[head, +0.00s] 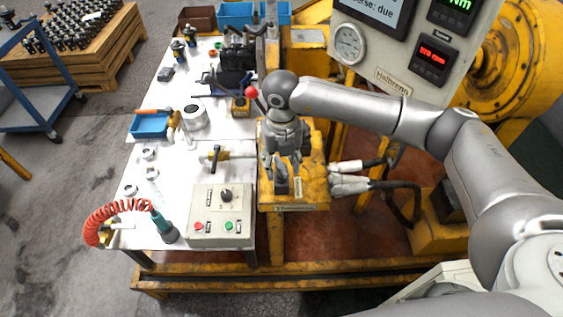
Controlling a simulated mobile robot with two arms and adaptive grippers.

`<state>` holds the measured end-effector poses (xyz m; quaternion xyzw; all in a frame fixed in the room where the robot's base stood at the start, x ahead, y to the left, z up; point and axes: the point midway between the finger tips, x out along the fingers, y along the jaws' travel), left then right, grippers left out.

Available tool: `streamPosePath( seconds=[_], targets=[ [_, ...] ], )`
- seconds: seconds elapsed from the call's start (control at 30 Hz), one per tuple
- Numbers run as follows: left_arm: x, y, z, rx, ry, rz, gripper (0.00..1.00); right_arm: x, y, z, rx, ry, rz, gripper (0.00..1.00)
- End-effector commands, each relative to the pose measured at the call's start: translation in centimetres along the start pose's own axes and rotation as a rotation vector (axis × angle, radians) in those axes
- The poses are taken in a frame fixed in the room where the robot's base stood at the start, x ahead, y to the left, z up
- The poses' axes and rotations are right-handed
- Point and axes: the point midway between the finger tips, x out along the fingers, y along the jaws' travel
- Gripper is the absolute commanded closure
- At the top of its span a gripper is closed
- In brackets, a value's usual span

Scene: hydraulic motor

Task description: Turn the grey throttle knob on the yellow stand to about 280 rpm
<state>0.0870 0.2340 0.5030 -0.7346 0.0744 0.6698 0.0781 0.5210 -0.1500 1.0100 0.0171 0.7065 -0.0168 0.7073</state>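The yellow stand (316,196) is at the middle of the head view, beside the right edge of the white bench top. A dark grey piece, seemingly the throttle knob (281,183), shows on its top. My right gripper (283,172) points down just over it, with its fingers spread apart. The fingers partly hide the piece, and I cannot tell whether they touch it. A small pale tag (298,187) is beside it. The red display (434,55) on the grey panel is lit, but its digits are too small to read. My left gripper is not in view.
A control box (222,214) with a black knob and red and green buttons is left of the stand. A red-ball lever (252,93) rises behind. Pale hose fittings (347,178) are close on the right. A coiled red hose (117,211) is at the bench's front left.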

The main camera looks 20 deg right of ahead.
Motion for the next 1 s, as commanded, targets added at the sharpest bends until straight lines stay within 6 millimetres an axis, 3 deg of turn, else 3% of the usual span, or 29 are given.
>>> streamPosePath(
  seconds=[0.33,0.8,1.0],
  targets=[
    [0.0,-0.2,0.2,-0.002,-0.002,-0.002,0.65,-0.9,0.0,0.0,0.0,-0.001,0.001,0.52],
    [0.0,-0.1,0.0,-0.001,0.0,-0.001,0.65,-10.0,0.0,0.1,-0.001,-0.002,0.001,0.52],
    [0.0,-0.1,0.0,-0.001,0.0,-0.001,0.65,-11.8,0.0,0.0,-0.001,0.0,0.0,0.52]
  ],
)
